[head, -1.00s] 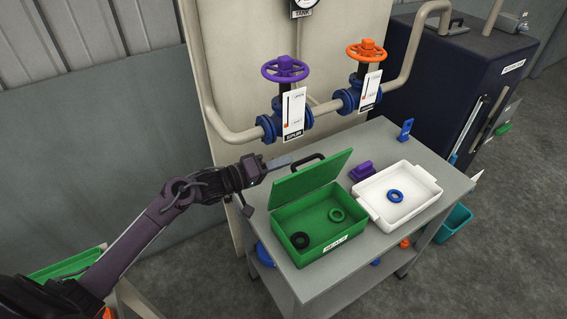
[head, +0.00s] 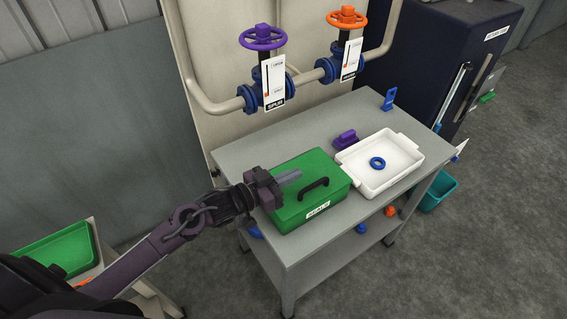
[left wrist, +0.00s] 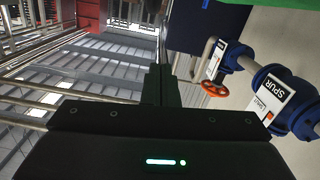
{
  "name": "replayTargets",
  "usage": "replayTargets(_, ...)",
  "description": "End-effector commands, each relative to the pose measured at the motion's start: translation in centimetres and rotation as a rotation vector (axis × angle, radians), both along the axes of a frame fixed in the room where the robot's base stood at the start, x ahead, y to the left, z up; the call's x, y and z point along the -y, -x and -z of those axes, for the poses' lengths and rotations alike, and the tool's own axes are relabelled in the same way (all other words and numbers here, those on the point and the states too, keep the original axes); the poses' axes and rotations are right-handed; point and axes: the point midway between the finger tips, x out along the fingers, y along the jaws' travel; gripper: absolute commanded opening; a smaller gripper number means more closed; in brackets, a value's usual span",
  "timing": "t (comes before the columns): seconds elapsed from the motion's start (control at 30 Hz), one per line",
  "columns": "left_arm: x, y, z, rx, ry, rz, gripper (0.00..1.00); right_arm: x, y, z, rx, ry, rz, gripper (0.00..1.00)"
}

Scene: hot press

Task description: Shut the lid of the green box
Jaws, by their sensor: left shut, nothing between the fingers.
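The green box (head: 325,208) stands on the grey table with its lid (head: 316,168) down over it. The lid's black handle (head: 313,189) lies on top toward the front, and a white label shows on the front wall. The rings seen inside earlier are hidden under the lid. My left gripper (head: 292,177) is shut and empty, over the left part of the lid; I cannot tell whether it touches. Its shut fingers (left wrist: 161,85) also show in the left wrist view, with a strip of green at the top edge. My right gripper is not in view.
A white tray (head: 412,157) with a blue ring (head: 377,163) stands right of the box. A purple block (head: 345,140) sits behind. Valves with purple (head: 262,38) and orange (head: 347,17) wheels rise behind the table (head: 262,143). The table's back left is clear.

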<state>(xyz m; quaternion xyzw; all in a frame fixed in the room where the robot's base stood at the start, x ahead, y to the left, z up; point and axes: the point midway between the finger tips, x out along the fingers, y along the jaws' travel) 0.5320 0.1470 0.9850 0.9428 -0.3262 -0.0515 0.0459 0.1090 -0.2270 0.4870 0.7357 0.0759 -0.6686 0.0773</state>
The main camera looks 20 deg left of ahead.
Motion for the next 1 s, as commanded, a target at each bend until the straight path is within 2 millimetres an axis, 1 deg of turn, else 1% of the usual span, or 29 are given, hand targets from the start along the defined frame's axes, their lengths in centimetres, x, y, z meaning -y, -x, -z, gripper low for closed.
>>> replayTargets(0.03, 0.4, 0.3, 0.8, 0.023, -0.030, 0.002, 0.00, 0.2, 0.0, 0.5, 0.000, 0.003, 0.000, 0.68)
replayTargets(0.1, 0.8, 0.6, 1.4, 0.055, -0.070, 0.000, 0.00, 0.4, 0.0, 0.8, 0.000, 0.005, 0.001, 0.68)
replayTargets(0.4, 1.8, 1.4, 3.5, 0.050, -0.064, 0.000, 0.00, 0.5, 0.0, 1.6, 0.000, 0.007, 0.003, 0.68)
replayTargets(0.63, 2.1, 1.6, 4.3, 0.051, -0.063, 0.000, 0.00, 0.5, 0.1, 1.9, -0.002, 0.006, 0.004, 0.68)
replayTargets(1.0, 2.2, 1.7, 4.5, 0.049, -0.063, 0.000, 0.00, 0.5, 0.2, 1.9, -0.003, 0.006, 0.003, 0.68)
